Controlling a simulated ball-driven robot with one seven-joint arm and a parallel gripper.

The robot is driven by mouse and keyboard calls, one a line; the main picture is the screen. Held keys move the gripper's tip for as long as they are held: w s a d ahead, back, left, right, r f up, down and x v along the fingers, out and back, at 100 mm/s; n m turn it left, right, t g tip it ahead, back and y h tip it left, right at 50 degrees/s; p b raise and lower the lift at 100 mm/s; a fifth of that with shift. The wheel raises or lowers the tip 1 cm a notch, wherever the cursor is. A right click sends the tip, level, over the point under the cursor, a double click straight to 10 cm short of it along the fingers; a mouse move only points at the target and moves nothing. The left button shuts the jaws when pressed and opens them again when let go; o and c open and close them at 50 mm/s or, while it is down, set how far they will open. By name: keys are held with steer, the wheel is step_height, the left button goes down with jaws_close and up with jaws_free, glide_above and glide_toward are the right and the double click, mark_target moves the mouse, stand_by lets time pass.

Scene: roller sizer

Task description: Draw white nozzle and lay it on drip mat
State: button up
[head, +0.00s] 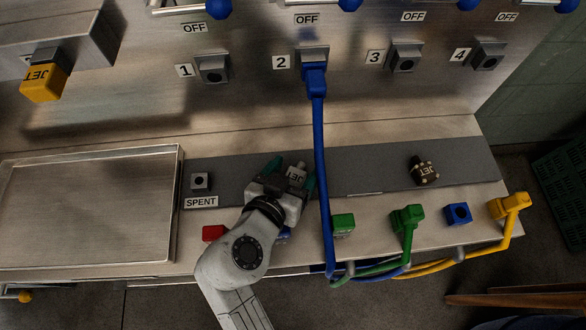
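A pale grey-white nozzle marked JET (297,174) is at the dark grey strip, which looks like the drip mat (370,163). My gripper (293,170) reaches in from below, with a teal finger on either side of the nozzle. The fingers look spread, with a gap showing on the left of the nozzle. The gripper body hides the nozzle's near end, and I cannot tell whether it rests on the mat.
A blue hose (319,150) hangs from port 2 close to my gripper's right. A black JET nozzle (424,171) lies on the mat's right. The SPENT socket (200,182) and an empty tray (85,210) are left. A yellow JET nozzle (43,83) is upper left.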

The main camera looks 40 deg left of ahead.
steer(key=b+v, duration=0.1)
steer(key=v, duration=0.9)
steer(key=shift+s+d+r, duration=0.1)
steer(key=shift+s+d, duration=0.05)
steer(key=shift+s, duration=0.25)
stand_by(0.4)
